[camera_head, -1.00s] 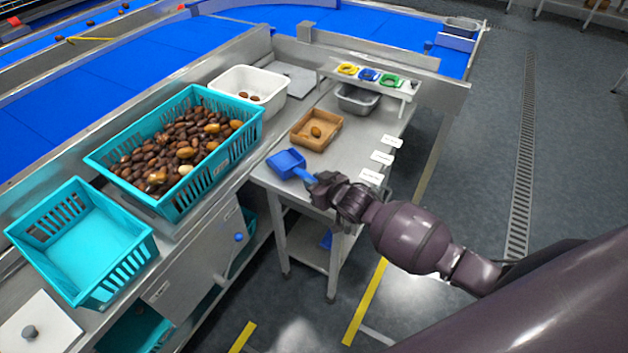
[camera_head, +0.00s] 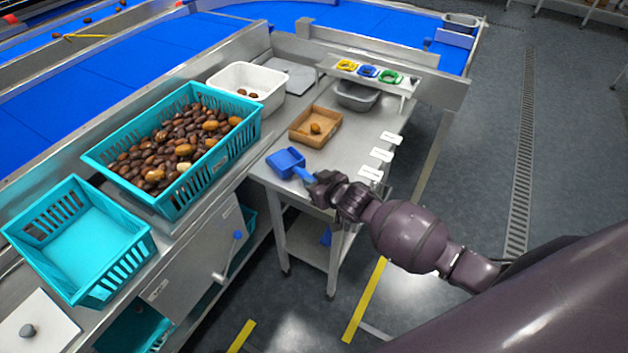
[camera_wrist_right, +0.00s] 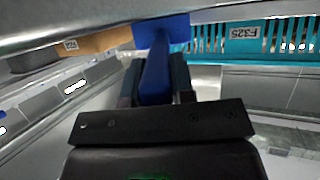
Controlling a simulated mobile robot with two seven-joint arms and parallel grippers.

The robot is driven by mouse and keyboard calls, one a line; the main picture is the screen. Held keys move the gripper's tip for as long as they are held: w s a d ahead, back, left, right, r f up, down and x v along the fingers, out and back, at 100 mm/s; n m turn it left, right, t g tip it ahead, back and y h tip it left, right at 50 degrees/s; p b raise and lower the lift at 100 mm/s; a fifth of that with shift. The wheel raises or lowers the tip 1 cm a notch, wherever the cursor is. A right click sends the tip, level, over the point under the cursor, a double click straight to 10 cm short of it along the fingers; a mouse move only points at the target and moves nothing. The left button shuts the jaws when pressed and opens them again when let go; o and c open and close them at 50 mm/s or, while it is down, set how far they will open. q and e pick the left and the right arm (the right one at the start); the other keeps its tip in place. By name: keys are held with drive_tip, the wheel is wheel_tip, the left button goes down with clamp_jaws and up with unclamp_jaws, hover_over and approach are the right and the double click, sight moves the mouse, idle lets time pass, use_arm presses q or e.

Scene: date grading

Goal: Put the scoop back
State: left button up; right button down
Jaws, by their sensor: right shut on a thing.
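The blue scoop (camera_head: 286,161) is at the near left corner of the steel side table (camera_head: 350,155), its pan toward the left. My right gripper (camera_head: 314,183) is shut on the scoop's handle. In the right wrist view the blue handle (camera_wrist_right: 155,80) runs between the two dark fingers (camera_wrist_right: 157,88). The head view does not show clearly whether the pan touches the table top. My left gripper is in neither view.
A wooden tray (camera_head: 292,137) with a date stands just behind the scoop. A teal crate of dates (camera_head: 215,172), an empty teal crate (camera_head: 128,270) and a white tub (camera_head: 270,98) are to the left. White labels (camera_head: 381,155) lie along the table's right side.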

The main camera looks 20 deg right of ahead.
drive_tip(key=shift+f, duration=0.1)
drive_tip(key=c, duration=0.9)
unclamp_jaws()
drive_tip(key=shift+s, duration=0.1)
drive_tip(key=p+v, duration=0.1)
drive_tip(key=v, duration=0.9)
drive_tip(key=shift+s+d, duration=0.1)
drive_tip(key=shift+s, duration=0.25)
